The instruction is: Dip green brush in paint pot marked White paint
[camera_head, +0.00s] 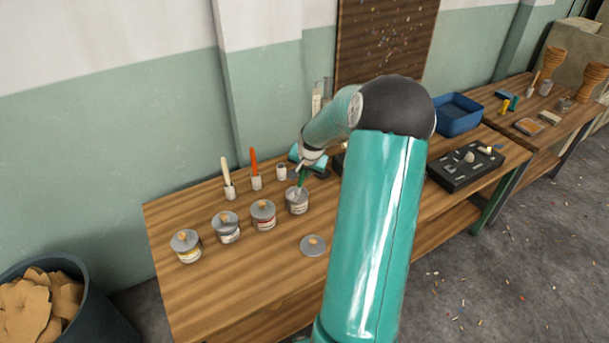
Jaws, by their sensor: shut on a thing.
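The green brush (302,179) is upright, slightly tilted, with its lower end at the mouth of an open paint pot (297,206). Whether its bristles touch paint is not clear. My gripper (304,169) is shut on the upper part of the brush, above that pot. The pot has a pale label, too small to read. A grey lid (313,246) with a tan knob lies on the bench in front of the pot. Part of my arm hides the bench to the right.
Three lidded pots, a yellow-labelled one (186,247), a middle one (226,228) and a red-labelled one (263,215), stand to the left. Behind them are a cream brush (226,172) and an orange brush (254,163) in holders, and an empty holder (281,173). The bench's (215,295) front left is clear.

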